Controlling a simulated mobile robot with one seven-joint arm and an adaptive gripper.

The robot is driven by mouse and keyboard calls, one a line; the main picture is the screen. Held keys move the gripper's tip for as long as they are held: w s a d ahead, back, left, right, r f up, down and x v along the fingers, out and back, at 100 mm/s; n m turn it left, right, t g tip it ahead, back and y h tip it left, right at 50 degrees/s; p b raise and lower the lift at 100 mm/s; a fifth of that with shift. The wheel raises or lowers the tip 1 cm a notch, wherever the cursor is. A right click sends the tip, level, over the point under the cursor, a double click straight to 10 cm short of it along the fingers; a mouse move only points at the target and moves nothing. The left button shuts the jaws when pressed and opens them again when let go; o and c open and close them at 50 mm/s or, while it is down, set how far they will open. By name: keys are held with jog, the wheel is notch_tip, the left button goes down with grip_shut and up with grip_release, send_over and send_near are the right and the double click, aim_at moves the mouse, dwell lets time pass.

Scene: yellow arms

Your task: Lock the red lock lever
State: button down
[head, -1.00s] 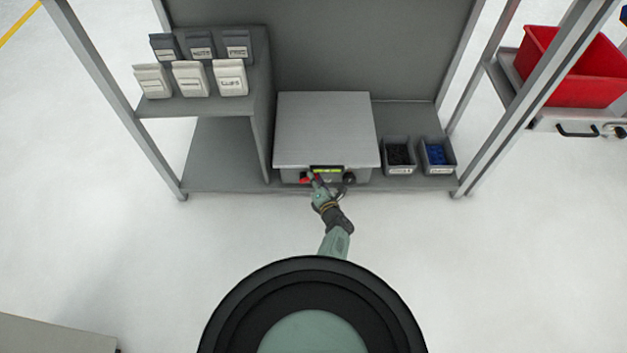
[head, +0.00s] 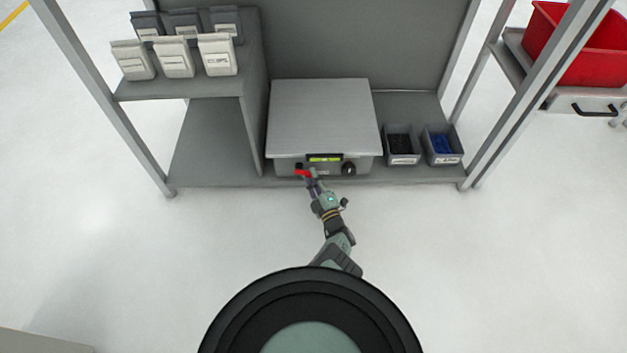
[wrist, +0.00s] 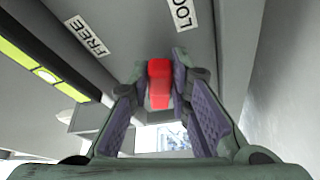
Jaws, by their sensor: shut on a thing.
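The red lock lever (head: 303,173) is on the front of a grey box-shaped device (head: 322,112), left of its lit display. In the wrist view the lever (wrist: 158,84) stands between the two fingertips of my gripper (wrist: 160,68), which is shut on it. A FREE label (wrist: 87,36) is up and to the left of the lever; a partly cut-off LOCK label (wrist: 182,12) is above and slightly right. In the head view my gripper (head: 312,178) reaches the lever from the front. I cannot tell the lever's exact angle.
The display (head: 324,158) and a black knob (head: 348,169) are on the device's front, right of the lever. Two small bins, one with black parts (head: 402,146) and one with blue (head: 441,146), stand to the right. The floor in front is clear.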

jog(key=m+b, duration=0.1)
jog(key=f+m+t+b, duration=0.1)
jog(key=m, duration=0.1)
jog(key=shift+a+f+b, duration=0.3)
jog(key=shift+a+b, duration=0.05)
jog(key=shift+a, duration=0.05)
jog(key=shift+a+f+m+t+h+b, duration=0.15)
jog(key=shift+m+t+h+b, duration=0.35)
jog(key=shift+m, duration=0.7)
jog(key=shift+a+m, duration=0.1)
jog(key=shift+m, duration=0.2)
jog(key=c, duration=1.5)
grip_release()
